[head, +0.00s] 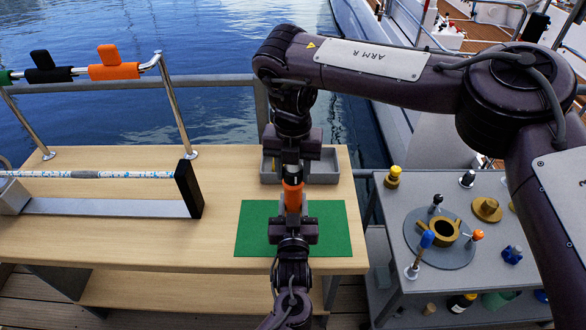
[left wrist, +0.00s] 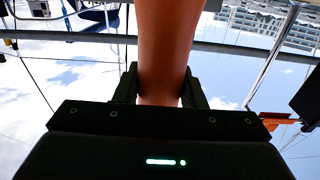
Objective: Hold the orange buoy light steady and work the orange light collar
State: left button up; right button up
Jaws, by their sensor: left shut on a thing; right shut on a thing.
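The orange buoy light (head: 293,197) stands upright above the green mat (head: 343,240), between my two grippers. My left gripper (head: 292,228) comes from the front edge and is shut on its lower part. The left wrist view shows the orange body (left wrist: 165,45) running up between the dark fingers (left wrist: 160,92). My right gripper (head: 291,165) reaches down from above and is shut around the top end, at the orange light collar (head: 292,174). The fingers hide most of the collar, so I cannot tell how far it is turned.
A grey tray (head: 322,172) lies behind the mat. A grey side table (head: 470,190) on the right holds a round plate with several tools and small parts. Water lies beyond the rail.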

pick_arm(q)
jog(key=shift+f, duration=0.1)
pick_arm(e)
jog(key=shift+w+m, duration=0.1)
jog(key=shift+m, duration=1.9)
pick_arm(q)
jog(key=shift+a, duration=0.15)
pick_arm(e)
jog(key=shift+m, duration=1.4)
dwell(0.6)
jog(key=o, duration=1)
jog(key=shift+c, duration=0.2)
notch_tip(320, 180, up, 12)
jog(key=shift+r, duration=0.1)
